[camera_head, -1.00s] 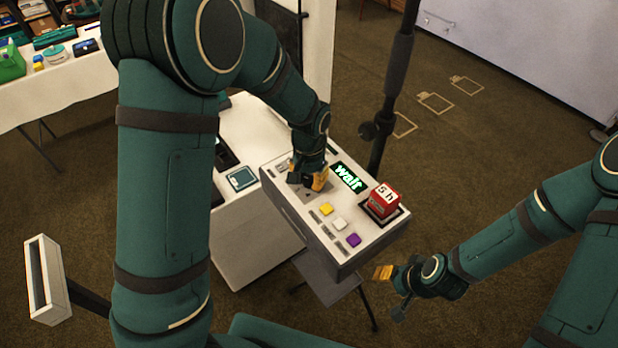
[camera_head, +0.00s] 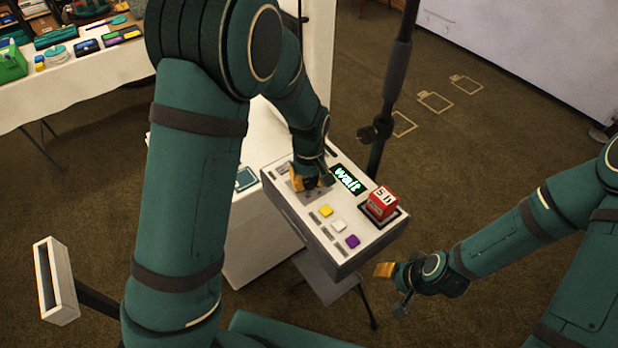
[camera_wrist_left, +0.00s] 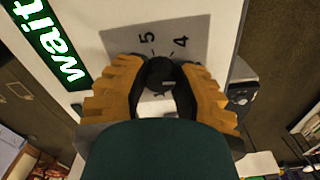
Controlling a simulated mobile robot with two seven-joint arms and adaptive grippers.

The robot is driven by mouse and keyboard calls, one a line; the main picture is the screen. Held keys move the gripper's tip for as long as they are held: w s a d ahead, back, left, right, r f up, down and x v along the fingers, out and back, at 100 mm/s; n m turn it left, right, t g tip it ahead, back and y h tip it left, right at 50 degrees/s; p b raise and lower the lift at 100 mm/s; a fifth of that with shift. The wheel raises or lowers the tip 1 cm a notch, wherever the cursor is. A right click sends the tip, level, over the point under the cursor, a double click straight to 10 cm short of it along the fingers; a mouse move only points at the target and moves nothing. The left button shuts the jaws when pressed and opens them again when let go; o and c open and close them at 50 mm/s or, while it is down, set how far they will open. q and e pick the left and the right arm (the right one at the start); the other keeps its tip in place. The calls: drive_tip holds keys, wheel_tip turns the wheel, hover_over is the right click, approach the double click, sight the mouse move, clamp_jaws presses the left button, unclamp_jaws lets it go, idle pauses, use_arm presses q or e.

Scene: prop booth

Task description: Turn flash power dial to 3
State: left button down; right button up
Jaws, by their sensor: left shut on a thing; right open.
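The control box (camera_head: 318,236) is a pale slanted console in the middle of the head view. Its flash power dial (camera_wrist_left: 160,72) is a dark round knob on a grey plate in the left wrist view, with the numbers 5 and 4 visible near it. Other numbers are mostly covered. My left gripper (camera_head: 312,183) is shut on the dial, with its orange fingers (camera_wrist_left: 160,88) on either side of the knob. In the head view the dial is hidden behind the gripper. My right gripper (camera_head: 386,271) is open and empty, to the right of the box and apart from it.
A green display (camera_head: 347,179) reads "wait". A red block marked "5 h" (camera_head: 382,203) and yellow (camera_head: 326,211), white (camera_head: 339,225) and purple (camera_head: 352,241) buttons sit on the box. A dark stand pole (camera_head: 392,90) rises behind it.

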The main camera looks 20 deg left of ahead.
sight(309, 181)
use_arm(q)
drive_tip(key=shift+n, duration=0.6)
drive_tip(key=c, duration=0.7)
unclamp_jaws()
wheel_tip(309, 181, up, 12)
drive_tip(key=shift+s, duration=0.1)
idle(0.3)
